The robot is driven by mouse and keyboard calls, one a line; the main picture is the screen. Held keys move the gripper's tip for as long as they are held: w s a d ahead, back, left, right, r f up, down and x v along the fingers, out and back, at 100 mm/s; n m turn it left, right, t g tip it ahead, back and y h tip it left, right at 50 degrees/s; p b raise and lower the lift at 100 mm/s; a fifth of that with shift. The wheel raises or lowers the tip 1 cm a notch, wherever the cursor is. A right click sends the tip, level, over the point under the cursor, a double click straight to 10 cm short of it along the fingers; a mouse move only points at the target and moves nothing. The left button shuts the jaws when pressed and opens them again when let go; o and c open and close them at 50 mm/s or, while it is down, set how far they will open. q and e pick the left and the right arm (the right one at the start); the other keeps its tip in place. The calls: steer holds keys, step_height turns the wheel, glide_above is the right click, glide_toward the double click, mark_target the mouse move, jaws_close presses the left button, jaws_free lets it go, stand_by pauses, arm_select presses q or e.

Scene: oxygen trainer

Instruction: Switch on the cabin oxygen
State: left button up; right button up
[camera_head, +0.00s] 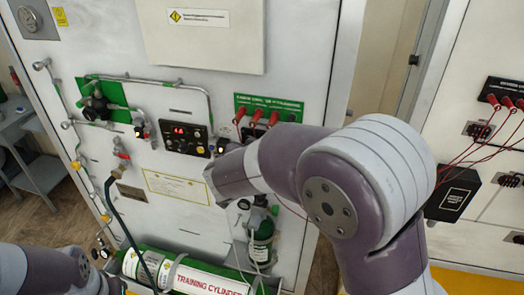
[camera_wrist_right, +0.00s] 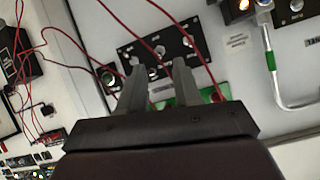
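The oxygen panel stands upright in the head view. My right gripper is near the panel but mostly hidden behind my right forearm in the head view. In the right wrist view my right gripper (camera_wrist_right: 160,68) has its two fingers apart with nothing between them, in front of a black plate (camera_wrist_right: 155,48) with round fittings. My left arm shows at the lower left; its gripper's state is unclear.
A black valve (camera_head: 97,104) sits on a green plate at upper left, and a red-handled valve (camera_head: 121,151) below it. A green training cylinder (camera_head: 205,281) lies along the bottom. Red wires run from a black box (camera_head: 453,195) at right.

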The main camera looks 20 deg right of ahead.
steer(key=v, duration=0.8)
steer(key=shift+s, duration=0.2)
steer(key=shift+a, duration=0.1)
